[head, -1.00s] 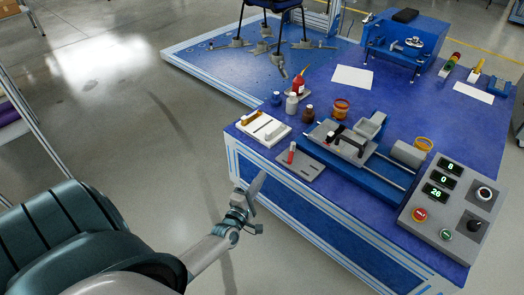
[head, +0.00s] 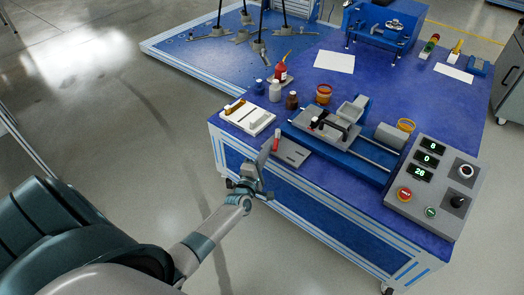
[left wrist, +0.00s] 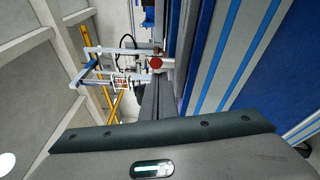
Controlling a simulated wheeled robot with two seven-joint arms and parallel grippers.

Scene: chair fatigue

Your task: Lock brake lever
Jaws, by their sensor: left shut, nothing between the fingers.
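The brake lever (head: 276,143) is a short upright lever with a red grip. It rises from a grey slotted plate (head: 293,152) at the front left edge of the blue workbench. My left gripper (head: 266,151) is shut and empty, just left of the lever at the bench edge. Whether it touches the lever cannot be told. In the left wrist view a round red end (left wrist: 155,64), apparently the lever's grip, shows just beyond my shut left fingers (left wrist: 157,95). My right gripper is not in view.
A white tray (head: 262,125) lies left of the plate, with bottles behind it. A small machine with a slide (head: 325,130) stands to the right. A control panel (head: 432,185) with a red button sits at the right front. Open floor lies left of the bench.

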